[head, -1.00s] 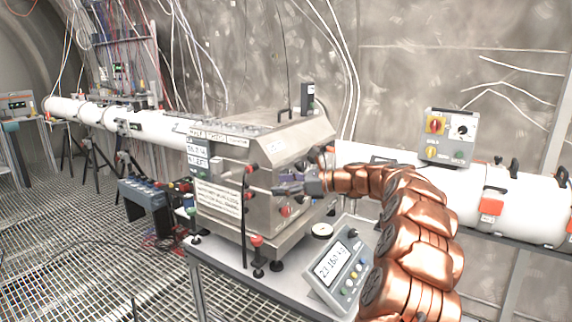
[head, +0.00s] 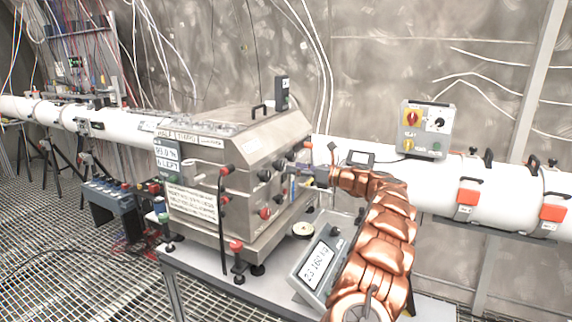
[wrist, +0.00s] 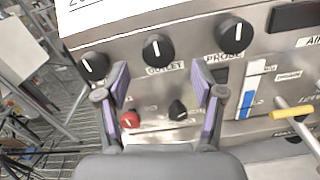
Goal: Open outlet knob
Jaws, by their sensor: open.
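The outlet knob (wrist: 158,48) is a round black knob with a white pointer line, on the steel panel just above the "OUTLET" label in the wrist view. My gripper (wrist: 160,85) is open, with its two purple-padded fingers spread on either side below this knob. The fingers are apart from the knob, and nothing is between them. In the head view my gripper (head: 300,172) is at the right side face of the steel box (head: 235,165), and the knob cannot be told apart there.
Black knobs stand left (wrist: 95,66) and right, the latter labelled "PROBE" (wrist: 235,35). Below are a red knob (wrist: 130,119) and a small black knob (wrist: 178,110). A yellow-tipped lever (wrist: 292,112) sticks out at right. A scale display (head: 318,262) stands on the table.

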